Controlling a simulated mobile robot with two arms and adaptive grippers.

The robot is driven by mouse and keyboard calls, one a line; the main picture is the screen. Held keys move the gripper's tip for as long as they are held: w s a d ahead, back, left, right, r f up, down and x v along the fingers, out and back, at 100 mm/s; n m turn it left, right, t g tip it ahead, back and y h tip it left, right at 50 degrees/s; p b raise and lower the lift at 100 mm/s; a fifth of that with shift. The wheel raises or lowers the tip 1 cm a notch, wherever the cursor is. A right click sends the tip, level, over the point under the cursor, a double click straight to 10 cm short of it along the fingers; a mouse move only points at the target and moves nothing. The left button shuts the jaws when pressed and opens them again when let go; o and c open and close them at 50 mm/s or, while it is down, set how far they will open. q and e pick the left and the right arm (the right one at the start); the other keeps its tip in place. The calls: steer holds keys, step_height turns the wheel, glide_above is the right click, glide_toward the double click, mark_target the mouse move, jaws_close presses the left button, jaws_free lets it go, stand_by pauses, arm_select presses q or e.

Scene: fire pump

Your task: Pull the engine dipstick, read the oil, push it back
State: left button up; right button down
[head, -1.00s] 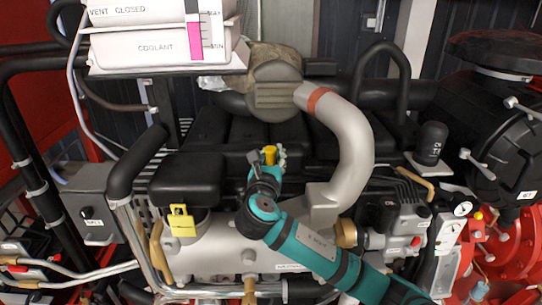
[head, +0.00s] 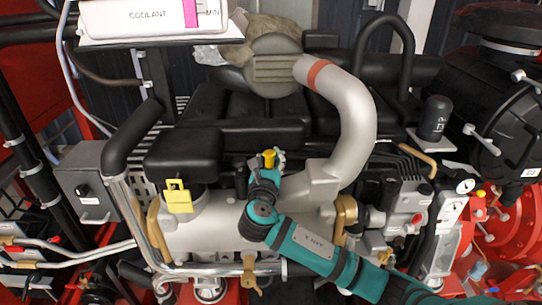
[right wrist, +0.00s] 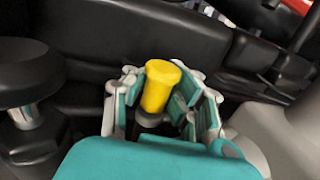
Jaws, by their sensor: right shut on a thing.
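The yellow dipstick handle (head: 269,158) shows at the front middle of the engine (head: 215,235) in the head view. My right gripper (head: 268,166) is shut on it. In the right wrist view the yellow handle (right wrist: 160,86) stands upright between the teal-padded fingers of the gripper (right wrist: 155,100), its top sticking out above them. The rest of the dipstick and any oil mark are hidden. My left gripper is not in view.
A silver pipe (head: 350,120) with a red band curves down right of the gripper. A black cover (head: 183,155) lies to the left, with a yellow tag (head: 178,197) below it. A coolant tank (head: 150,24) stands at the top left.

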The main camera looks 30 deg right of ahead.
steer(key=c, duration=1.6)
jaws_free()
steer(key=shift+s+a+f, duration=0.15)
steer(key=shift+a+f, duration=0.15)
steer(key=shift+f, duration=0.35)
steer(key=shift+c, duration=0.2)
steer(key=o, duration=0.5)
steer(key=shift+s+a+r, duration=0.2)
steer(key=shift+s+r, duration=0.05)
steer(key=shift+r, duration=0.15)
steer(key=shift+o, duration=0.2)
steer(key=shift+w+d, duration=0.15)
steer(key=v, duration=1.2)
